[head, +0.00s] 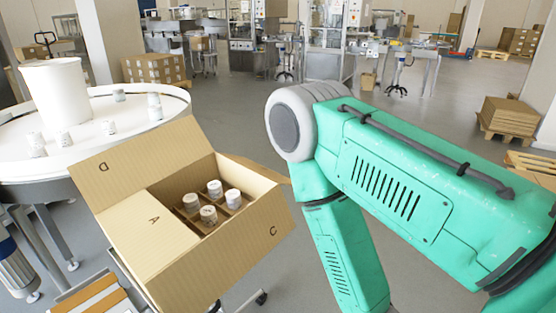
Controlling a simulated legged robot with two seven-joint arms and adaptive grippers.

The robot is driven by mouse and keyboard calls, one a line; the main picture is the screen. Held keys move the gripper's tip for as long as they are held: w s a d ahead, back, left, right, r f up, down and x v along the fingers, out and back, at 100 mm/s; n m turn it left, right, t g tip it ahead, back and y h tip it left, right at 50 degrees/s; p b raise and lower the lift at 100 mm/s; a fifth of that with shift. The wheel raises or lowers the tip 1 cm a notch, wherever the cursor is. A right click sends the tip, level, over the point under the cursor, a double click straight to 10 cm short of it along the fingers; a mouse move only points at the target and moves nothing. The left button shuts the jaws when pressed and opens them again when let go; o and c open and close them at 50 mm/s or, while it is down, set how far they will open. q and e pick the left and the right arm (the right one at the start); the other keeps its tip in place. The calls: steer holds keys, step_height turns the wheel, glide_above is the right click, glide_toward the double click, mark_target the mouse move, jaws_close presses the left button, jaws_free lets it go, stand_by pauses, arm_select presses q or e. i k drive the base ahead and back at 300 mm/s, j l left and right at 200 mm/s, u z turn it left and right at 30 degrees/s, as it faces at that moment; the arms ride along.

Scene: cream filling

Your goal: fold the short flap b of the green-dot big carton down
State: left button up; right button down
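The big carton (190,277) stands open in front of me, with several white-lidded jars (208,214) in a divider inside. Flap A (152,221) lies folded inward over the left part of the opening. Flap D (118,161) and flap C (262,233) stand outward on the long sides. At the far right end a thin flap (258,170) sticks outward, seen nearly edge-on; no letter shows on it, and it is probably flap b. No green dot shows. My teal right arm rises right of the carton; its gripper is out of frame. My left gripper is not in view.
A round white table (172,110) with a white tub (57,95) and several small jars stands behind the carton at the left. A smaller carton or tray (92,297) is at the bottom left. Grey floor (225,110) lies open behind the carton.

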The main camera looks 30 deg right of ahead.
mark_target(273, 175)
steer(key=i+l+u, duration=0.15)
steer(key=l+u, duration=0.2)
steer(key=l, duration=0.65)
steer(key=l+u, duration=0.35)
steer(key=l, duration=0.65)
steer(key=l+u, duration=0.35)
steer(key=l, duration=0.65)
steer(key=l+u, duration=0.1)
steer(key=l, duration=0.4)
steer(key=k+l+u, duration=0.15)
steer(key=l, duration=0.35)
steer(key=l+u, duration=0.1)
steer(key=l, duration=0.45)
steer(key=k+l+u, duration=0.15)
steer(key=l, duration=0.35)
